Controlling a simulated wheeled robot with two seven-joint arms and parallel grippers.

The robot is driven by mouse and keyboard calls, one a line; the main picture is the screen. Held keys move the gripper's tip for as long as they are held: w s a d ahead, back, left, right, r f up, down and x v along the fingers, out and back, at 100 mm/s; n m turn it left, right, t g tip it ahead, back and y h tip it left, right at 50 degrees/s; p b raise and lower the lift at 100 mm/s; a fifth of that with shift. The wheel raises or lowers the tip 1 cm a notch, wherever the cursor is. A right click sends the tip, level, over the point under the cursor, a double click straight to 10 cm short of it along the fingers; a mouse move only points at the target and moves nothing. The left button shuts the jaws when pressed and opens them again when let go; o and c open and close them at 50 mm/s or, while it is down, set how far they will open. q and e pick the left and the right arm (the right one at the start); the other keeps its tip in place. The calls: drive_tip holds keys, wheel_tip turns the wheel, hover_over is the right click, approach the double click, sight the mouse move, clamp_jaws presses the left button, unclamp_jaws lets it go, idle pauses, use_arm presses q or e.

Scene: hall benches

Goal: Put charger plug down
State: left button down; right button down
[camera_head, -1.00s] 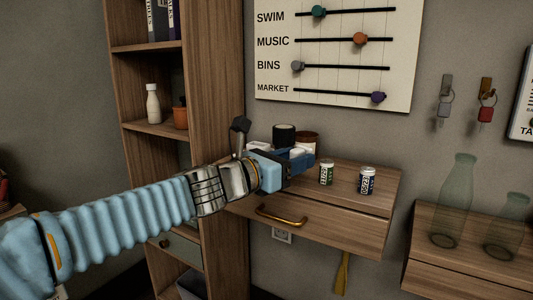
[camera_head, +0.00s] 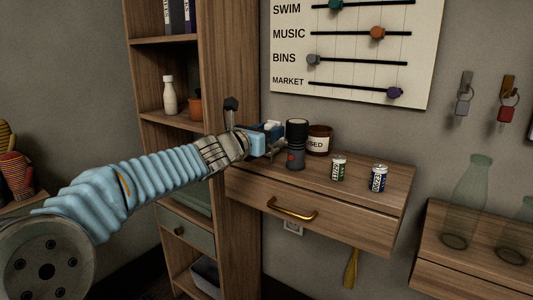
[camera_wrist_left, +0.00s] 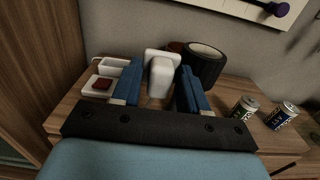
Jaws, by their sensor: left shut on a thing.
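My left gripper (camera_head: 270,138) is over the left part of the wooden wall-mounted drawer top (camera_head: 355,193), left of a dark flashlight. In the left wrist view its blue fingers (camera_wrist_left: 158,88) are shut on the white charger plug (camera_wrist_left: 162,72), one on each side. The plug's lower end appears to be above the wooden top; whether it touches cannot be told. In the head view the plug is mostly hidden by the gripper. My right gripper is in neither view.
The dark flashlight (camera_head: 296,146) stands close to the right finger. Behind it is a brown jar (camera_head: 320,139). Two batteries (camera_head: 338,168) (camera_head: 378,179) stand further right. White trays (camera_wrist_left: 101,88) lie left in the wrist view. A tall shelf (camera_head: 230,80) borders the left.

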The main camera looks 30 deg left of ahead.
sight(266, 164)
use_arm(q)
drive_tip(key=w+f, duration=0.1)
drive_tip(key=w+a+f, duration=0.1)
drive_tip(key=f, duration=0.1)
drive_tip(key=shift+a, duration=0.2)
drive_tip(key=f, duration=0.3)
drive_tip(key=shift+w+a+f, duration=0.25)
drive_tip(key=shift+f, duration=0.15)
drive_tip(key=shift+f+b, duration=0.65)
drive_tip(key=shift+b, duration=0.2)
drive_tip(key=c, duration=0.6)
unclamp_jaws()
drive_tip(key=shift+r, duration=0.1)
